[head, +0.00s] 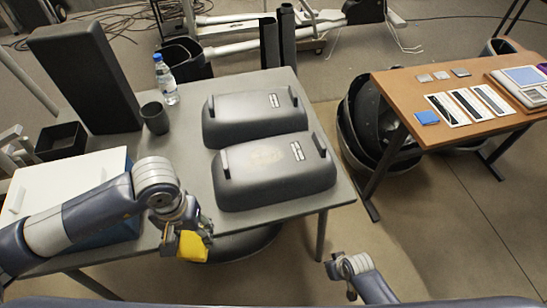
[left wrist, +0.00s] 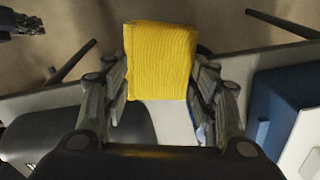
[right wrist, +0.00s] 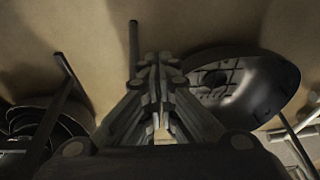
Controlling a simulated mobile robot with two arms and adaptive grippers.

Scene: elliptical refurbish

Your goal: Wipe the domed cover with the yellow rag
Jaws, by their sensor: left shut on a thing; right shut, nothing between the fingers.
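My left gripper (head: 185,232) is shut on the yellow rag (head: 193,247), near the front edge of the grey table. The rag also fills the space between the fingers in the left wrist view (left wrist: 160,60). Two dark grey domed covers lie on the table: the nearer one (head: 240,190) has a dull, yellowish smudge on its top, and the farther one (head: 235,125) lies behind it. The rag is left of and in front of the nearer cover, apart from it. My right gripper (head: 343,277) is shut and empty, in front of the tables over the floor; it shows in the right wrist view (right wrist: 160,95).
A brown table (head: 400,85) with cards stands right. Floor lies between them.

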